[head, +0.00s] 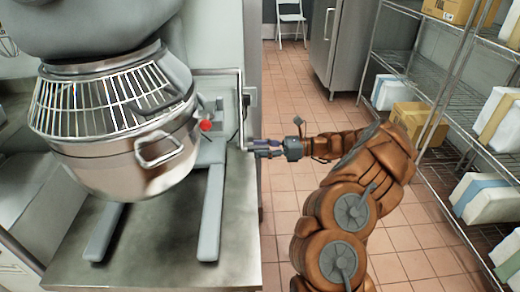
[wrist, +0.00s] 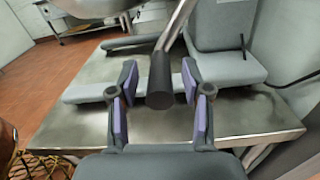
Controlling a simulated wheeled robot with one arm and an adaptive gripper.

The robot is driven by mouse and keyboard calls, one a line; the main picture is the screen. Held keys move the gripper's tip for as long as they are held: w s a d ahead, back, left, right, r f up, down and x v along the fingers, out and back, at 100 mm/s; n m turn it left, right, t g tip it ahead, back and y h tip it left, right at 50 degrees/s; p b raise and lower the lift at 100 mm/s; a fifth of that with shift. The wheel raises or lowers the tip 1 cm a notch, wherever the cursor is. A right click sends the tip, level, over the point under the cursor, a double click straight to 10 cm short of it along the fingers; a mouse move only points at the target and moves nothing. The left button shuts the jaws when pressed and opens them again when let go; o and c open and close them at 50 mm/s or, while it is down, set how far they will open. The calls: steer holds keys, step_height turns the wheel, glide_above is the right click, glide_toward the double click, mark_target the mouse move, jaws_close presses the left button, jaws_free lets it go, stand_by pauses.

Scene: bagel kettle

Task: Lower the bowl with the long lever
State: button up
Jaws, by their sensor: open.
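The steel bowl (head: 120,165) hangs on the mixer under its wire guard, above the two grey base legs. Part of the bowl (wrist: 85,8) shows at the top left of the wrist view. The long lever (head: 241,90) runs out from the mixer's right side and bends down. Its rod (wrist: 178,25) ends in a dark grip (wrist: 160,80) in the wrist view. My gripper (head: 256,147) is at the lever's lower end. In the wrist view my gripper (wrist: 159,85) is open, with the grip between its fingers and a gap visible on both sides.
The mixer stands on a steel table (head: 160,255). A red knob (head: 206,125) sits between bowl and lever. Wire shelves (head: 440,85) with boxes line the right side. The tiled floor (head: 295,85) behind my arm is clear.

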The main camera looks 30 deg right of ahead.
steer(key=shift+w+a, duration=0.1)
steer(key=shift+a, duration=0.2)
jaws_close()
stand_by(0.5)
